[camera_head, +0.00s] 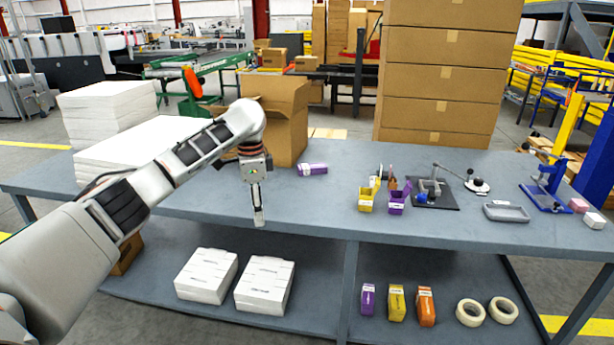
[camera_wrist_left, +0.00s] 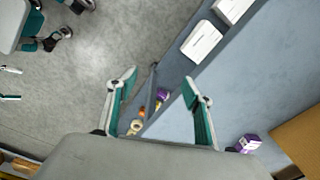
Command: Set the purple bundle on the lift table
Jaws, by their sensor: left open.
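A purple bundle (camera_head: 313,169) with a pale label lies on the grey-blue table, just right of the open cardboard box. It also shows near the lower right of the left wrist view (camera_wrist_left: 248,143), outside the fingers. My left gripper (camera_head: 258,218) points down over the table, left of and nearer than the bundle. In the left wrist view its fingers (camera_wrist_left: 159,78) are apart with nothing held. Another purple pack (camera_head: 368,299) stands on the lower shelf. I cannot tell which thing is the lift table. My right gripper is not in view.
The cardboard box (camera_head: 284,119) and white paper stacks (camera_head: 131,150) stand at the table's left. Yellow and purple bins (camera_head: 397,206), a clamp fixture (camera_head: 434,190) and a grey tray (camera_head: 506,212) occupy its right. Tall cartons (camera_head: 440,80) rise behind. The table's front middle is clear.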

